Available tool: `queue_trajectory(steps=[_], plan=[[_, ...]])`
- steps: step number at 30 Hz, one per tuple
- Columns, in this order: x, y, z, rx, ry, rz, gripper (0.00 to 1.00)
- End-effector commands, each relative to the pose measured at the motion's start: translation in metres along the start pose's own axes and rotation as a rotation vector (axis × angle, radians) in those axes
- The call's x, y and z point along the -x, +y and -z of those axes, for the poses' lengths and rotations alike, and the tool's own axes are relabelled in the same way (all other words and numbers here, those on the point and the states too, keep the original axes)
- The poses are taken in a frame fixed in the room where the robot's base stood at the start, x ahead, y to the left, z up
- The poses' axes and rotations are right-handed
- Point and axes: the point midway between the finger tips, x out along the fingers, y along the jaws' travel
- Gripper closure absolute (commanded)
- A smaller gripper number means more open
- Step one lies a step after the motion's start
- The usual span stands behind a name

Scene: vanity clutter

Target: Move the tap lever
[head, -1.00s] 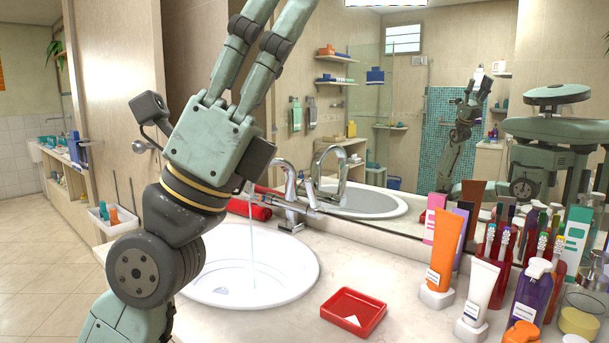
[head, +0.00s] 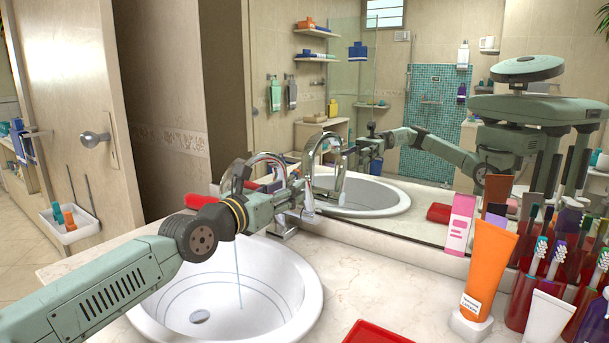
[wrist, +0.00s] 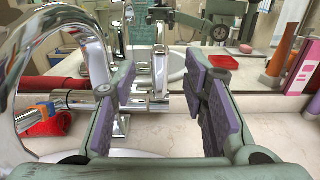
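The chrome tap (head: 270,170) stands at the back of the white basin (head: 312,290), and a thin stream of water falls into it. In the wrist view its curved spout (wrist: 22,60) fills the left side. A horizontal chrome bar (wrist: 78,108) with orange and blue marks, apparently the tap lever, runs behind my left finger. My gripper (head: 298,196) reaches the tap from the left, over the basin. In the wrist view my gripper (wrist: 160,82) is open, its purple pads wide apart, with nothing clamped between them. Contact with the bar cannot be told.
The mirror (head: 400,215) rises close behind the tap and reflects my arm. A red roll (wrist: 48,124) lies left of the tap. An orange tube (head: 488,270), a red tray (head: 375,333) and toothbrushes (head: 540,255) crowd the right counter.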

Motion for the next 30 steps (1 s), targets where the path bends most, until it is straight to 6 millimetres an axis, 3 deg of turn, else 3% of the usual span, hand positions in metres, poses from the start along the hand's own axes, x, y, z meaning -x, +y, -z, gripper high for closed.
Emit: queue_trajectory(steps=[6,12,24,30], plan=[[-0.045,-0.002,-0.004,0.001,0.001,0.004,0.6],[-0.07,-0.001,-0.003,0.001,-0.001,0.002,0.6],[-0.078,-0.001,-0.001,0.002,-0.002,0.002,0.6],[-0.078,-0.001,-0.001,0.002,-0.002,0.002,0.73]])
